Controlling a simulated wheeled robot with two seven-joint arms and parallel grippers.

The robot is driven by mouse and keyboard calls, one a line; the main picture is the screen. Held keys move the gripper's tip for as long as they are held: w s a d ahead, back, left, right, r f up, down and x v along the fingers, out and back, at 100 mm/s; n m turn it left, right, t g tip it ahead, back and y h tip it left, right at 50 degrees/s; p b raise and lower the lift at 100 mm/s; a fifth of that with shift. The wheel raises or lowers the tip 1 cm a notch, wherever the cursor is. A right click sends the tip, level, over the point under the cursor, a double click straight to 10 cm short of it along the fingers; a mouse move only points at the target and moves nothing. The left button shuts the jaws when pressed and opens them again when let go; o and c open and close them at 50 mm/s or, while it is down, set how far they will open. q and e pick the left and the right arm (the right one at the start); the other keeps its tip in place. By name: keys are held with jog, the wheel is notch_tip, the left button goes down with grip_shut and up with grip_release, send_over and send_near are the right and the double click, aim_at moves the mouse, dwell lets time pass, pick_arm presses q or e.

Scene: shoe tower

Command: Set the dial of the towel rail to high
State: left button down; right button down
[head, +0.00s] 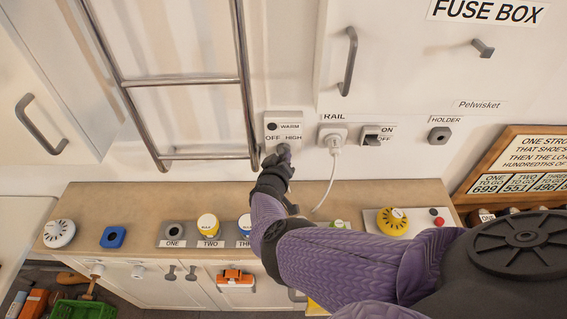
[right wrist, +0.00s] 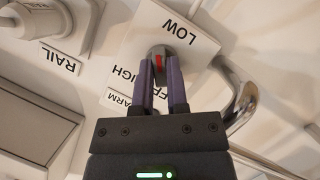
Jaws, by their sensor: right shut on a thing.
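The towel rail's dial plate (head: 297,118) is on the white wall beside the metal rail (head: 248,95). It reads WARM by a dark round lamp (head: 272,126), with OFF at left and HIGH at right. My right gripper (head: 284,152) covers the dial in the head view. In the right wrist view, my right gripper (right wrist: 160,70) is shut on the grey dial (right wrist: 158,52), which has a red mark between the fingers. LOW (right wrist: 181,30) is printed beyond it. I cannot tell for sure which setting the mark points at. My left gripper is not in view.
A plug marked RAIL (head: 333,140) with a white cord sits right of the plate, then an ON/OFF switch (head: 372,135) and a HOLDER fitting (head: 439,135).

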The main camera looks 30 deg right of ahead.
jog(key=n+h+b, duration=0.1)
jog(key=n+b, duration=0.2)
jog(key=n, duration=0.1)
jog(key=n+t+h+b, duration=0.1)
jog(key=n+h+b, duration=0.1)
jog(key=n+b, duration=0.2)
jog(key=n+t+h+b, duration=0.1)
jog(key=n+h+b, duration=0.1)
jog(key=n, duration=0.4)
jog(key=shift+f+b, duration=0.2)
jog(key=shift+b, duration=0.7)
jog(key=shift+n+t, duration=0.3)
jog(key=shift+n, duration=0.1)
jog(key=c, duration=0.7)
grip_release()
jog(key=shift+w+a, duration=0.1)
jog(key=shift+w, duration=0.05)
jog(key=shift+o, duration=0.3)
